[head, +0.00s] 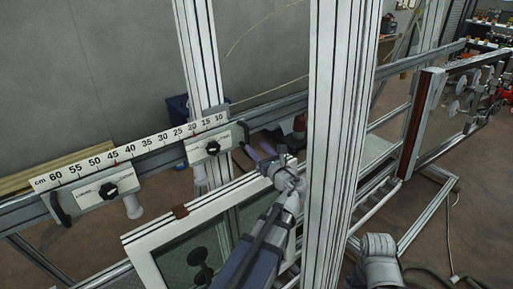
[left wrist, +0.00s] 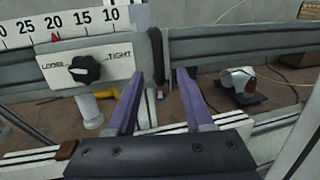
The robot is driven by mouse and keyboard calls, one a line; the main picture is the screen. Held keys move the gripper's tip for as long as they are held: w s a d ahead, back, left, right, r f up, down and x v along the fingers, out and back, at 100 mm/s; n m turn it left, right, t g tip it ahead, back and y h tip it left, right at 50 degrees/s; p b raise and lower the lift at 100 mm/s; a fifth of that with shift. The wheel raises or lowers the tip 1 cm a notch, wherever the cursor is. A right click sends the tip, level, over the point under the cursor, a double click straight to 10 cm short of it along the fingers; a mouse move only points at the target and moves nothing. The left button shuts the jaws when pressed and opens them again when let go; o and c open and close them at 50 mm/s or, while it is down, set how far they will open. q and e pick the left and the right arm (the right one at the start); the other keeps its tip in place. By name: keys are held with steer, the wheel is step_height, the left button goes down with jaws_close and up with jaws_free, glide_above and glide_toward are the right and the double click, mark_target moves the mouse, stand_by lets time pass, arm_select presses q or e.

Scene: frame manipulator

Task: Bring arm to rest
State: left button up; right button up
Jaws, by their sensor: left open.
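My left gripper (head: 259,152) has purple fingers and is open just below the horizontal metal rail, near the lower marks of its scale. In the left wrist view the same gripper (left wrist: 160,76) has its two fingers spread, with nothing gripped between them. A black end piece (left wrist: 156,50) on the rail shows beyond the gap; I cannot tell whether a finger touches it. The clamp block (head: 212,146) with a black knob and loose/tight lettering is left of the gripper.
A tall metal post (head: 338,130) stands close on the right. A white-framed glass panel (head: 150,259) lies below my left arm. The scale (head: 130,152) and a second clamp block (head: 105,191) are on the left. A blue bin (head: 178,108) is behind the rail.

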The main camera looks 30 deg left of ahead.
arm_select(q)
steer(key=s+d+f+n+g+h+b, duration=0.2)
steer(key=s+d+f+n+g+h, duration=0.15)
steer(key=d+f+n, duration=0.45)
steer(key=s+d+f+n+g+h+b, duration=0.25)
steer(key=s+d+f+n, duration=0.2)
steer(key=f, duration=0.65)
steer(key=s+d+f+n+g+h+b, duration=0.1)
steer(key=s+d+f+n+h, duration=0.3)
steer(key=d, duration=0.5)
steer(key=s+d+f+n+g+h+b, duration=0.2)
steer(key=s+d+f, duration=0.4)
steer(key=s+d, duration=0.3)
steer(key=shift+d+f+n+g+h, duration=0.25)
steer(key=shift+d+n+g+h, duration=0.3)
steer(key=shift+n+h, duration=0.45)
